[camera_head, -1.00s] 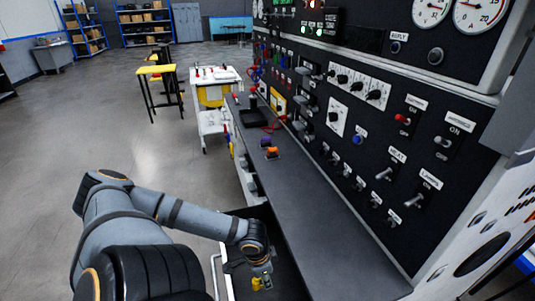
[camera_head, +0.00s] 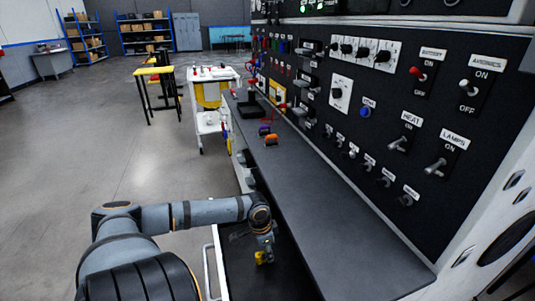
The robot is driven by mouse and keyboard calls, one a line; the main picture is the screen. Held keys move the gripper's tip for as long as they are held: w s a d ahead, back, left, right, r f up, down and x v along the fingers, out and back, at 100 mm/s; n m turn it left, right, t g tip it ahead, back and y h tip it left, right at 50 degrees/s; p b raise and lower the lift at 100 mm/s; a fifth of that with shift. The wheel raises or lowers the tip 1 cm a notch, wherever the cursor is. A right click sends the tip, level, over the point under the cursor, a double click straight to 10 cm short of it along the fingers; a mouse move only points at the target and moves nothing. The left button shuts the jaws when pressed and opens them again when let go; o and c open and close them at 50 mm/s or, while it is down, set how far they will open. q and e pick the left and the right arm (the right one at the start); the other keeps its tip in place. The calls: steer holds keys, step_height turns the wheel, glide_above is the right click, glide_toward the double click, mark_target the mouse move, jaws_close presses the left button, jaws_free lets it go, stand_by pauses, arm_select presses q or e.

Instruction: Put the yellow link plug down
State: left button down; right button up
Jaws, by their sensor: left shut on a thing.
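The yellow link plug (camera_head: 261,257) is small and sits at the tip of my left gripper (camera_head: 264,251). The left gripper is shut on it and points down. It is over the dark open drawer (camera_head: 240,282) in the front of the bench, left of the bench top. I cannot tell whether the plug touches the drawer floor. My right gripper is not in view.
The grey bench top (camera_head: 330,230) is mostly clear, with an orange plug (camera_head: 271,139) and a purple plug (camera_head: 264,130) toward its far end. The switch panel (camera_head: 420,120) rises on the right. A white cart (camera_head: 208,122) stands beyond the bench.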

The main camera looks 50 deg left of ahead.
arm_select(q)
steer(key=shift+f, duration=0.3)
steer(key=shift+r, duration=0.1)
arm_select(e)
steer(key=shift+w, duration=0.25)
arm_select(q)
steer(key=shift+f, duration=0.2)
steer(key=c, duration=1.1)
jaws_free()
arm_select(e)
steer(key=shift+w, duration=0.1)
arm_select(q)
steer(key=shift+r, duration=0.2)
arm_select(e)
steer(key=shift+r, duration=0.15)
arm_select(q)
step_height(320, 180, up, 6)
steer(key=p, duration=0.6)
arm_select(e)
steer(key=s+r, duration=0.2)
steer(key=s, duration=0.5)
arm_select(q)
step_height(320, 180, up, 6)
steer(key=p, duration=0.6)
glide_above(265, 263)
steer(key=shift+s+a, duration=0.15)
steer(key=shift+s, duration=0.25)
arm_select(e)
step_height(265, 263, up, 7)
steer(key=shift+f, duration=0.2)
